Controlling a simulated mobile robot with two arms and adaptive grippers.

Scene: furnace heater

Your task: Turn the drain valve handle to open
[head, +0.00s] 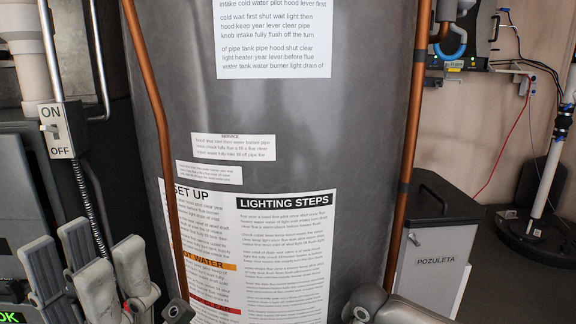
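The large grey water heater tank (300,110) fills the middle of the head view. I cannot make out a drain valve handle for certain; the tank's bottom is below the picture edge. A small dark fitting (176,311) shows at the bottom edge, left of the tank's lower label, and I cannot tell what it is. My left gripper (104,252) is at the lower left, in front of the grey wall unit. Its fingers point up, stand apart and hold nothing that I can see. Part of my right arm shows at the bottom centre-right; its gripper is not visible.
Copper pipes run down the tank's left (152,90) and right (408,130). An ON/OFF switch (58,130) is on the left. A grey bin (432,245) marked POZULETA stands at right. A black-based sump pipe (548,175) is farther right.

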